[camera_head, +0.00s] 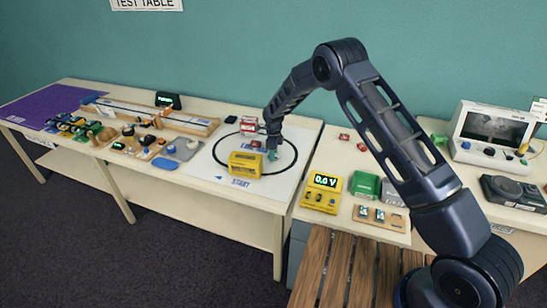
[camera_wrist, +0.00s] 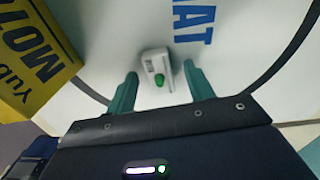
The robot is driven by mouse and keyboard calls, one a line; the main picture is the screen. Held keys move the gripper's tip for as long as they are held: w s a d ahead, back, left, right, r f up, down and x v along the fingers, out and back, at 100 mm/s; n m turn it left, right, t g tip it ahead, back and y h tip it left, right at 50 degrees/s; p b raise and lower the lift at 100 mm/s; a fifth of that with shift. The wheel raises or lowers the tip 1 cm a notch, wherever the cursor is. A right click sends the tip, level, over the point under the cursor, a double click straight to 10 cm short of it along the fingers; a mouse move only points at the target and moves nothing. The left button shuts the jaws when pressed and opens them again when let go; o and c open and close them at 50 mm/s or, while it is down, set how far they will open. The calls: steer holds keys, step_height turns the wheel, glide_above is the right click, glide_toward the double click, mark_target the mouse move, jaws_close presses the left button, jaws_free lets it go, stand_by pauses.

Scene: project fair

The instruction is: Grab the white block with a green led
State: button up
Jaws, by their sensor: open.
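The white block (camera_wrist: 150,62) with a green led (camera_wrist: 159,79) on its face lies on the white mat in the wrist view. My gripper (camera_wrist: 160,72) is open, with its green fingers on either side of the block and a gap showing at each side. In the head view my gripper (camera_head: 272,153) is low over the mat inside the black ring, beside the yellow box. I cannot make out the block there.
The yellow box (camera_head: 245,165) stands close to my gripper's left; it also shows in the wrist view (camera_wrist: 30,60). A red box (camera_head: 249,126) stands behind it. A yellow meter (camera_head: 322,192) reading 0.0 V is to the right. The mat's front right is clear.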

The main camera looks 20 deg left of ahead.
steer(key=shift+f, duration=0.15)
steer(key=shift+c, duration=0.2)
steer(key=c, duration=1)
steer(key=shift+c, duration=0.2)
